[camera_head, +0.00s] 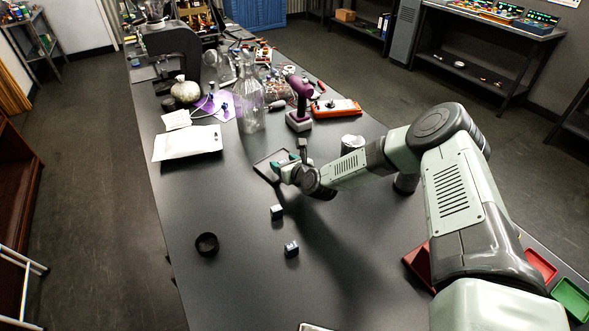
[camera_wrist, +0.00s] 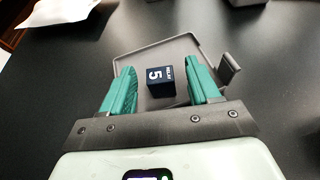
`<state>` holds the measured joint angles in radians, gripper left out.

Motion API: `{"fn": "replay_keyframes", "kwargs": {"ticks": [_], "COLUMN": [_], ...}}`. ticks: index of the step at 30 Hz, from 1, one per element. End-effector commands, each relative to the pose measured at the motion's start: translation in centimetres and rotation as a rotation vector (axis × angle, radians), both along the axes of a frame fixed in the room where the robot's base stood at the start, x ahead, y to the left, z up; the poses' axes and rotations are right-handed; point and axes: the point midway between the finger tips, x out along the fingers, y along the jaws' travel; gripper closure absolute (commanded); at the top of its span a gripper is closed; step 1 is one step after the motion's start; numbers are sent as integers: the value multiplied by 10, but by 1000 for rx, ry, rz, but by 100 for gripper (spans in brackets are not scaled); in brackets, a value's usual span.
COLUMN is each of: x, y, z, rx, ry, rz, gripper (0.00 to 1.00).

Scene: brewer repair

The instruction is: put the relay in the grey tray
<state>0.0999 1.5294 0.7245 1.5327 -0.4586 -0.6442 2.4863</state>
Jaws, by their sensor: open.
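My gripper (camera_wrist: 160,66) is open, with one teal finger on each side of the relay and a narrow gap on both sides. In the head view my gripper (camera_head: 286,163) is low at the tray (camera_head: 262,169), and the relay is hidden there or too small to tell.
Two small dark blocks (camera_head: 277,212) (camera_head: 291,249) and a black ring (camera_head: 206,244) sit nearer on the table. A drill (camera_head: 300,105), a glass flask (camera_head: 249,105) and white papers (camera_head: 187,144) stand or lie behind. Red (camera_head: 540,265) and green (camera_head: 571,297) bins are at right.

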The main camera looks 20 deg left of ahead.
Motion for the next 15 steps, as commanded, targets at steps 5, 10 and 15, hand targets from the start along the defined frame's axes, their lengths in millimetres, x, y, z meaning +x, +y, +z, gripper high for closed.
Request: {"fn": "replay_keyframes", "kwargs": {"ticks": [5,10,15], "x": [-24,-44,-55], "y": [-26,-46,-56], "z": [15,27,33], "rx": [2,0,0], "ry": [2,2,0], "rz": [-2,-2,-1], "gripper": [39,39,39]}}
